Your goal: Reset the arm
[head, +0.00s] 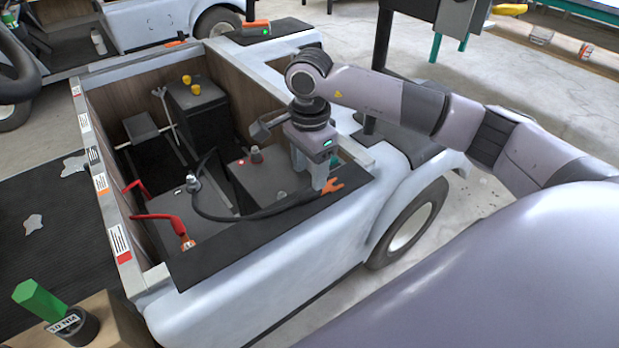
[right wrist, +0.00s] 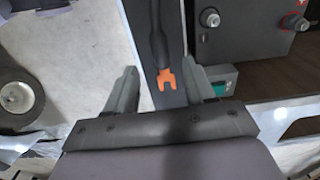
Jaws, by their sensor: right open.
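My right arm reaches in from the right over the cart's open bay. Its gripper (head: 322,178) points down above the black ledge (head: 225,255) on the near side of the bay. In the right wrist view the two fingers of this gripper (right wrist: 161,75) stand wide apart with nothing clamped. An orange forked lug (right wrist: 166,77) on the end of a black cable shows between them, apart from both fingers. The lug (head: 329,187) lies at the ledge beside the fingertips in the head view. My left gripper is not seen.
The bay holds grey battery boxes (head: 215,213), a black box with yellow caps (head: 195,105) and red cable ends (head: 150,217). A wheel (head: 408,225) stands below the near body side. A green-handled tool (head: 40,300) is at the lower left. Floor right of the cart is open.

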